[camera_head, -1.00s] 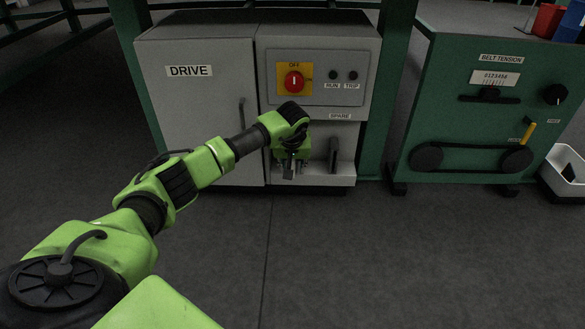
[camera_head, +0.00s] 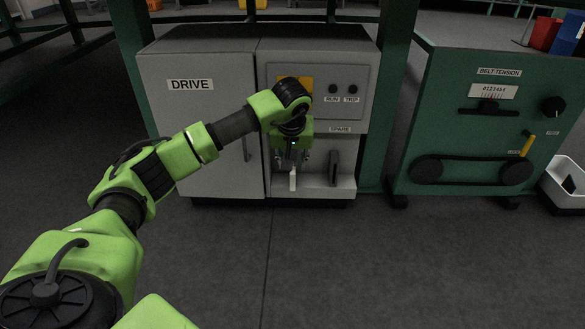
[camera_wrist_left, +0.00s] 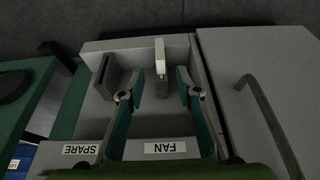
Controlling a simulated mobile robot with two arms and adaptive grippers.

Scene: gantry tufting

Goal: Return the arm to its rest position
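My left gripper (camera_head: 293,162) hangs in front of the open bay of the grey DRIVE cabinet (camera_head: 205,125). In the left wrist view its fingers (camera_wrist_left: 160,80) are apart and hold nothing. A pale upright handle (camera_head: 293,180) stands in the bay just below the gripper; in the left wrist view this handle (camera_wrist_left: 160,52) lies beyond the gap between the fingertips, seemingly apart from them. A FAN label (camera_wrist_left: 167,148) shows there. A dark handle (camera_head: 334,168) stands under the SPARE label (camera_head: 340,129). My wrist hides the red switch; part of its yellow plate (camera_head: 309,84) shows.
A green BELT TENSION unit (camera_head: 455,120) stands right of the cabinet, with a white bin (camera_head: 563,183) beside it. A vertical door handle (camera_head: 245,140) projects from the cabinet, left of the gripper. The floor (camera_head: 340,260) in front is clear.

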